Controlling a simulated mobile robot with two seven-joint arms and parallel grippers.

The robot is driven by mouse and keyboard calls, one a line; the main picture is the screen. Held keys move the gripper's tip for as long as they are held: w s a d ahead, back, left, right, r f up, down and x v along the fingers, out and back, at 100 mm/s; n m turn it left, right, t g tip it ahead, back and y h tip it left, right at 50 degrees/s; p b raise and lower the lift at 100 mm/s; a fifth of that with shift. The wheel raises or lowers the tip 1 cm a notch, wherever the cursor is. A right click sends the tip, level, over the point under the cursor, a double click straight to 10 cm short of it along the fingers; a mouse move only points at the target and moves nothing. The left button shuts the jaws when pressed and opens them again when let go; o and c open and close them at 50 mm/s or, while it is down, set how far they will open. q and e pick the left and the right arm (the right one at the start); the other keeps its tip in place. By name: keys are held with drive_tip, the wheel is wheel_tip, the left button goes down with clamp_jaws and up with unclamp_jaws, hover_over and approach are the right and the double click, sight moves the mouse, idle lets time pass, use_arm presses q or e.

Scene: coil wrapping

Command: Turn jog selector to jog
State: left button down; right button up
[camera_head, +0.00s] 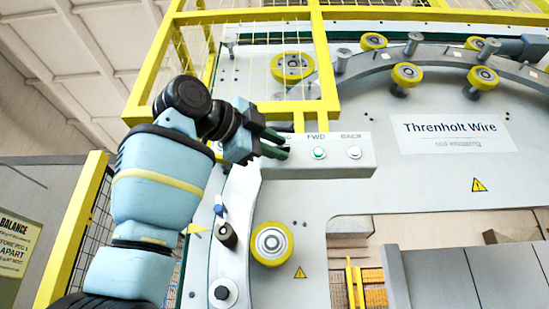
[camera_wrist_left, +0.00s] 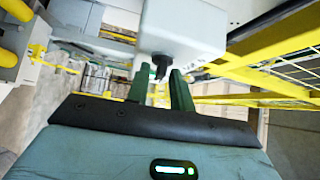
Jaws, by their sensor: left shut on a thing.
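The jog selector shows in the left wrist view as a small black knob (camera_wrist_left: 159,66) on the face of a pale grey control box (camera_wrist_left: 185,28). In the head view the same box (camera_head: 345,157) carries buttons marked FWD and BACK, and my gripper hides the selector at its left end. My left gripper (camera_head: 277,145) reaches the box from the left. Its dark green fingers (camera_wrist_left: 161,84) stand on both sides of the knob and are shut on it. I cannot read which way the knob points. My right gripper is not in view.
A yellow guard frame (camera_head: 318,60) stands just above. A yellow roller (camera_head: 271,244) and a dark peg (camera_head: 227,235) lie below on the machine panel.

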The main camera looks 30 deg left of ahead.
use_arm(q)
drive_tip(key=shift+m+g, duration=0.5)
idle(0.4)
drive_tip(key=c, duration=1.5)
unclamp_jaws()
drive_tip(key=shift+v, duration=3.9)
drive_tip(key=shift+w, duration=0.1)
